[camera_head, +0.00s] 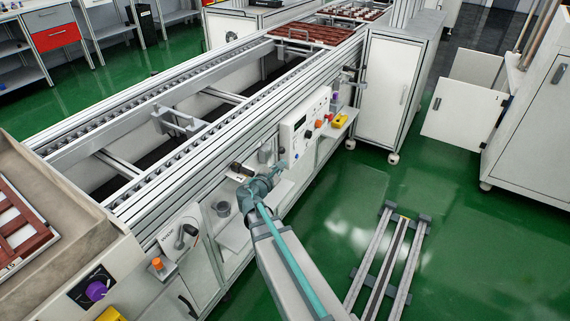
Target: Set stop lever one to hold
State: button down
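A pale plate (172,243) with small dark lettering, too small to read, sits on the front of the conveyor at lower left. It carries a grey lever with a dark handle end (189,230). I cannot tell for sure whether this is stop lever one, or which setting it is at. My arm reaches up from the bottom centre to the conveyor front. My gripper (280,167) is small and partly merged with the wrist, right of the lever plate and apart from it. Its fingers are too small to tell open from shut. A dark-handled part (238,168) shows just left of my wrist.
The conveyor (185,62) runs from lower left to top right. A control panel (307,120) with an orange button and a yellow box (340,120) lies right of my gripper.

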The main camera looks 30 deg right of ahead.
jog(key=shift+a, duration=0.15)
jog(key=v, duration=0.7)
jog(key=shift+s, duration=0.1)
dwell(0.5)
